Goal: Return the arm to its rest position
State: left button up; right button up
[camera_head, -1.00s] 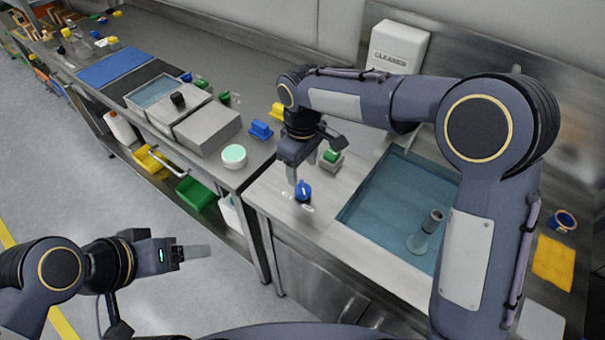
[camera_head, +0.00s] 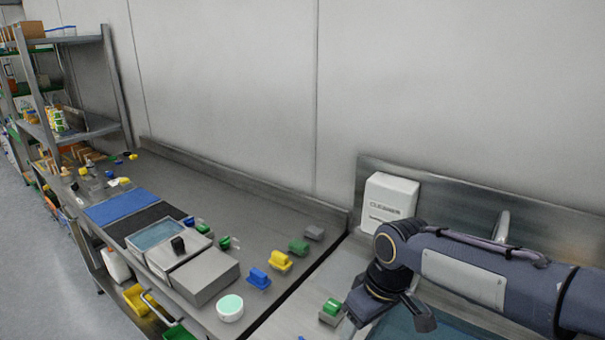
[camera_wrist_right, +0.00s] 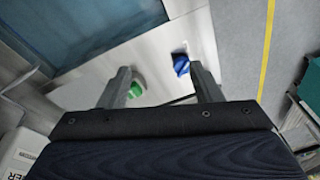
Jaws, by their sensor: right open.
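Past the fingers lie a blue item (camera_wrist_right: 181,65) and a green item (camera_wrist_right: 137,90) on the counter, both apart from the fingers as far as I can tell. My left gripper is not in view.
A white cleaner dispenser (camera_head: 390,202) stands behind my right wrist. A water-filled sink (camera_wrist_right: 80,30) lies beside the gripper. A green-topped block (camera_head: 332,308) sits close to my wrist. Left of it the long bench holds a white round tub (camera_head: 230,308) and several coloured brushes.

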jog(key=s+d+m+t+y, duration=0.1)
jog(key=s+d+m, duration=0.3)
jog(key=s, duration=0.5)
jog(key=s+d+f+m+t, duration=0.1)
jog(key=s+d+m+t, duration=0.2)
jog(key=s, duration=0.6)
jog(key=shift+s+d+m+t+y, duration=0.35)
jog(key=shift+d+m, duration=0.55)
jog(key=shift+d, duration=0.3)
jog(key=shift+w, duration=0.1)
jog(key=shift+c, duration=0.2)
